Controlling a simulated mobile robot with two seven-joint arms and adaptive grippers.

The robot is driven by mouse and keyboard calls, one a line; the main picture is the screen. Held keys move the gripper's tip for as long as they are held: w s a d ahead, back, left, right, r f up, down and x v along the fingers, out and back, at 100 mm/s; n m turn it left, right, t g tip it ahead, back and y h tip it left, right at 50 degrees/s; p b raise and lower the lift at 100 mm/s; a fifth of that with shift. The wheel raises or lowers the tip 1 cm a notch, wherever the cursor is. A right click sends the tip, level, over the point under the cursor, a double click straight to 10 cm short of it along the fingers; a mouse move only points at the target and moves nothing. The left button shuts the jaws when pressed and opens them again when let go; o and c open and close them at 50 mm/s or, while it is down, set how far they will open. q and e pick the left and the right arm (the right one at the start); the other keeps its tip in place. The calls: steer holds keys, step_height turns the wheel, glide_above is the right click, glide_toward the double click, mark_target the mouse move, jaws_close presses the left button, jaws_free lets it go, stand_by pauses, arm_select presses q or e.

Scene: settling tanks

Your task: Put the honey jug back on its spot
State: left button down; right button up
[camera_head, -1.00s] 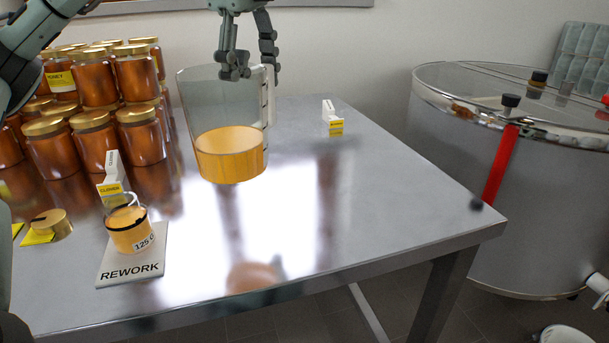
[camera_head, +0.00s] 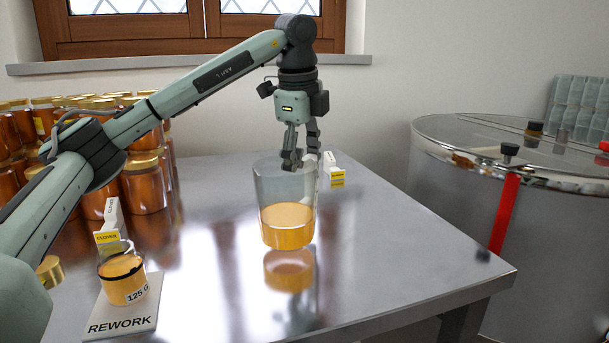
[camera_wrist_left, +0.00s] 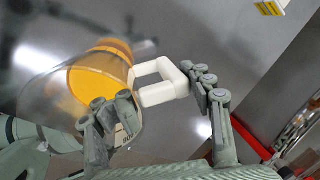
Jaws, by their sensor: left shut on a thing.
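The honey jug (camera_head: 287,222) is a clear jug with amber honey in its lower part and a white handle (camera_wrist_left: 160,82). My left gripper (camera_head: 301,158) is above the jug's back right side in the head view. In the left wrist view its fingers (camera_wrist_left: 160,93) are on either side of the handle, shut on it. The jug is upright, low over the steel table, its reflection just below; I cannot tell whether there is a small gap. A white and yellow sign (camera_head: 335,172) stands behind it to the right. My right gripper is not in view.
The steel table (camera_head: 400,245) is clear to the right of the jug. A small honey container (camera_head: 123,280) stands on the REWORK plate (camera_head: 125,318), by a CLOVER sign (camera_head: 109,226). Stacked honey jars (camera_head: 143,185) fill the back left. A steel tank (camera_head: 450,190) stands beyond the right edge.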

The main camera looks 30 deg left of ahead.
arm_select(q)
steer(key=shift+x, duration=0.9)
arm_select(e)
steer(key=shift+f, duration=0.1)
arm_select(q)
steer(key=shift+s+f, duration=0.15)
steer(key=shift+s, duration=0.05)
steer(key=shift+c, duration=2)
jaws_free()
steer(key=v, duration=0.6)
steer(key=shift+r, duration=0.25)
steer(key=p+v, duration=0.1)
steer(key=v, duration=0.3)
steer(key=shift+r, duration=0.35)
steer(key=shift+s+r+p, duration=0.2)
steer(key=shift+r+p, duration=0.15)
steer(key=shift+r, duration=0.15)
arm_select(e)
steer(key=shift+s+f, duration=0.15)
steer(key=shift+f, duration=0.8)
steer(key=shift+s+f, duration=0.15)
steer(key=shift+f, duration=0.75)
